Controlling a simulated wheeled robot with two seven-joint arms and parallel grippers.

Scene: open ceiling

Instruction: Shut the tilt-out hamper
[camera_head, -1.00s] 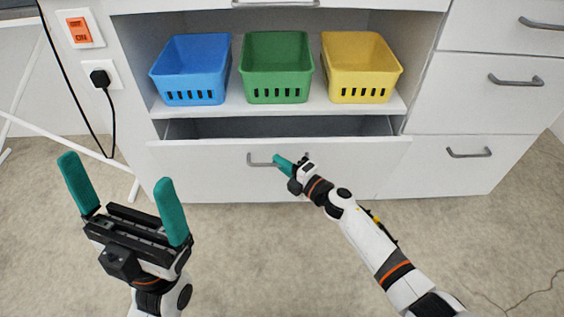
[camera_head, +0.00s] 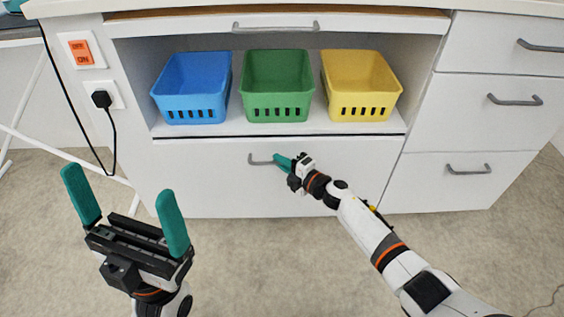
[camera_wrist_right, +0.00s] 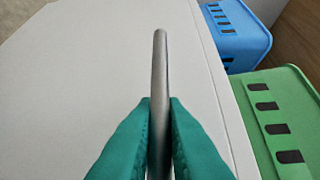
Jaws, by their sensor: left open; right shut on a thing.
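The tilt-out hamper (camera_head: 220,188) is the wide white front below the open shelf. Its top edge sits close under the shelf, with only a thin dark line between them, and its inside is hidden. My right gripper (camera_head: 284,163) is shut on the hamper's grey handle (camera_head: 260,161). In the right wrist view the handle bar (camera_wrist_right: 160,75) stands between the teal fingers of my right gripper (camera_wrist_right: 160,140). My left gripper (camera_head: 126,205) is open and empty, in front of the cabinet at the lower left.
Blue (camera_head: 192,88), green (camera_head: 277,85) and yellow (camera_head: 360,86) baskets stand on the shelf (camera_head: 236,126) above. White drawers (camera_head: 470,180) with grey handles are at the right. A plug with a black cord (camera_head: 102,99) hangs at the left. The floor (camera_head: 300,270) in front is clear.

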